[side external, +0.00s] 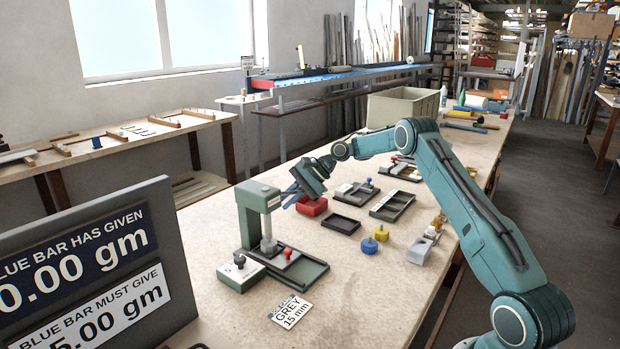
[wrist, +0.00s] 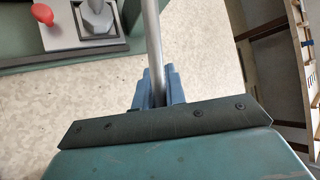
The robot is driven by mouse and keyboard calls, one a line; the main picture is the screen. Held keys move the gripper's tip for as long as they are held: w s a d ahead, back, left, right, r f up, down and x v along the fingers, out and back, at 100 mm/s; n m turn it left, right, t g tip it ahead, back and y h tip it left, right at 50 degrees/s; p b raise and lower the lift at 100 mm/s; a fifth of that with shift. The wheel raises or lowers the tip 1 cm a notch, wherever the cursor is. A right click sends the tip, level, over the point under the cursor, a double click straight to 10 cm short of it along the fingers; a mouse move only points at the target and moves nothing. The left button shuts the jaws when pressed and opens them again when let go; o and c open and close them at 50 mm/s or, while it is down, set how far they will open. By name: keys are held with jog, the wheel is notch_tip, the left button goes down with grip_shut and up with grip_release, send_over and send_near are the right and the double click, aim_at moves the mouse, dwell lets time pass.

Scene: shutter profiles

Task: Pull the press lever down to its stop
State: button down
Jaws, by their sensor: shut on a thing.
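The green press (side external: 258,212) stands upright on the bench with a vertical ram over its dark base tray. My gripper (side external: 289,194) is beside the press head, on its right in the side view. In the wrist view the blue fingers of my gripper (wrist: 157,88) are closed around a thin grey rod, the press lever (wrist: 152,40). In the side view the lever is mostly hidden by my gripper. A red knob (wrist: 42,13) on a grey plate sits beside the ram (wrist: 97,16) in the wrist view.
A red block (side external: 312,206) lies just right of my gripper. An empty dark tray (side external: 341,224), blue and yellow knobs (side external: 381,233) and a label card (side external: 290,311) lie nearby. A display board (side external: 90,270) stands at the left front.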

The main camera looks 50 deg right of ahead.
jog(key=shift+s+a+f+g, duration=0.35)
jog(key=shift+a+f, duration=0.25)
jog(key=shift+f, duration=0.2)
jog(key=c, duration=1.5)
grip_release()
jog(key=shift+d+r, duration=0.15)
jog(key=shift+r, duration=0.15)
jog(key=shift+v, duration=7.2)
